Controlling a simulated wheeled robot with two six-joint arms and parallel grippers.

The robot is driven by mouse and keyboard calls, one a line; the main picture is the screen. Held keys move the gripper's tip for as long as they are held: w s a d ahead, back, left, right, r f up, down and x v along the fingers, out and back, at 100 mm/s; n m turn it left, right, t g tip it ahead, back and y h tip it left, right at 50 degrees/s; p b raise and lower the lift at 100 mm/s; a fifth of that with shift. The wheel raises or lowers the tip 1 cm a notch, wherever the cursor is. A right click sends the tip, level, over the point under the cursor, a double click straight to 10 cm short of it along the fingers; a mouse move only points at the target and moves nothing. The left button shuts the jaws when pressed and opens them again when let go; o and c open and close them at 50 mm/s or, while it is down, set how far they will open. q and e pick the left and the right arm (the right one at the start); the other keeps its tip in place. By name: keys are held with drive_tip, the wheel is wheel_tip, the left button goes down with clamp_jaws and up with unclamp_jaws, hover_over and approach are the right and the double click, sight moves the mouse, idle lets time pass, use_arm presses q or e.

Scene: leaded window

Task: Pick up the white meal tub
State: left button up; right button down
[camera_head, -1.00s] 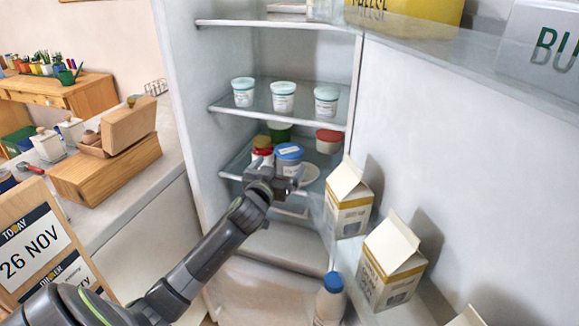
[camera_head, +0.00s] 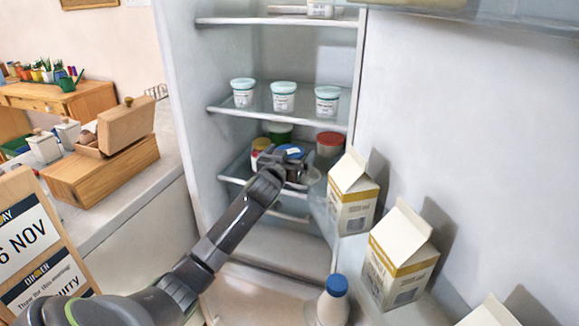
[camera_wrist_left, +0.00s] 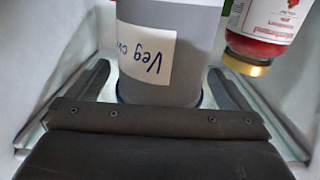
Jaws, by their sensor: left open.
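The white meal tub, pale grey-white with a blue lid, stands on the lower fridge shelf; its lid (camera_head: 291,151) shows in the head view behind my gripper. In the left wrist view the tub (camera_wrist_left: 190,50) appears upside down, with a white label reading "Veg cu…". My left gripper (camera_head: 297,177) is at the front of that shelf. Its open fingers lie on either side of the tub in the wrist view, with a gap on both sides. Much of the tub is hidden by the gripper in the head view. My right gripper is not in view.
A red-labelled jar (camera_wrist_left: 268,25) stands close beside the tub. A red-lidded tub (camera_head: 329,145) and a green tub (camera_head: 280,131) are also on the lower shelf. Small white tubs (camera_head: 284,97) stand above. Door cartons (camera_head: 352,193) are at the right.

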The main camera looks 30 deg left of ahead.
use_arm(q)
drive_tip(key=c, duration=1.2)
drive_tip(key=shift+c, duration=1)
drive_tip(key=shift+r, duration=0.15)
